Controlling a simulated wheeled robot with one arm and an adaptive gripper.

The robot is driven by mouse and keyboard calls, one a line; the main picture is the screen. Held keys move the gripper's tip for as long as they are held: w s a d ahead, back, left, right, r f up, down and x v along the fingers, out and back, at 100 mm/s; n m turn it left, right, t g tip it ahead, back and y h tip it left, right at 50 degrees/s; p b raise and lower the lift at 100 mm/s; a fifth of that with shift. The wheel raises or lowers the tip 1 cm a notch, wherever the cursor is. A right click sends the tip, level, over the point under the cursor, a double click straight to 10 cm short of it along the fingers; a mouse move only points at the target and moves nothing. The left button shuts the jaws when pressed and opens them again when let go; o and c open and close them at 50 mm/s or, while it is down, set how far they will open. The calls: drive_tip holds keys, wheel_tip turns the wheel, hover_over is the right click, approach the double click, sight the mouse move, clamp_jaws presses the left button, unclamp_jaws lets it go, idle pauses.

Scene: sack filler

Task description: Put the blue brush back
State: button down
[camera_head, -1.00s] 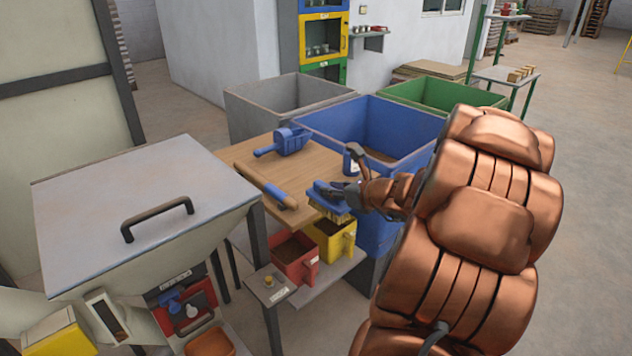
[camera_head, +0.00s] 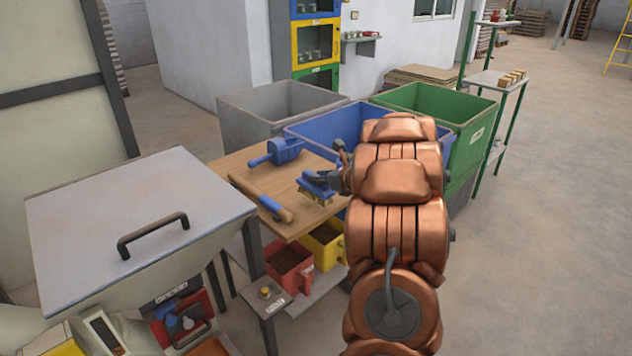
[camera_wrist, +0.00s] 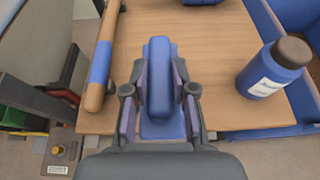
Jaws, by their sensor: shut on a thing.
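The blue brush (camera_head: 317,187) has pale bristles under a blue body. My gripper (camera_head: 330,180) is shut on it; in the wrist view the fingers (camera_wrist: 158,95) stand on both sides of its blue handle (camera_wrist: 159,75). The brush is over the right front part of the wooden table (camera_head: 225,165). I cannot tell whether its bristles touch the tabletop. My copper-coloured arm hides part of the blue bin and the table's right edge.
A blue scoop (camera_head: 280,151) and a wooden rod with a blue band (camera_head: 262,199) lie on the table. A blue bottle (camera_wrist: 273,68) stands at the right in the wrist view. Red (camera_head: 290,268) and yellow (camera_head: 325,245) containers sit below. Blue (camera_head: 300,133), grey (camera_head: 245,125) and green (camera_head: 465,135) bins stand behind.

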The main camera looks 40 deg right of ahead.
drive_tip(key=shift+w+d, duration=0.35)
drive_tip(key=shift+w, duration=0.2)
drive_tip(key=shift+w+d, duration=0.35)
drive_tip(key=shift+w, duration=0.2)
drive_tip(key=shift+w+f, duration=0.1)
drive_tip(key=shift+f, duration=0.15)
drive_tip(key=shift+f+p, duration=0.4)
drive_tip(key=shift+f, duration=1.2)
drive_tip(key=shift+f, duration=0.2)
drive_tip(key=c, duration=0.9)
unclamp_jaws()
drive_tip(key=shift+c, duration=0.2)
drive_tip(key=shift+r, duration=0.25)
drive_tip(key=b+v, duration=0.1)
drive_tip(key=v, duration=1.1)
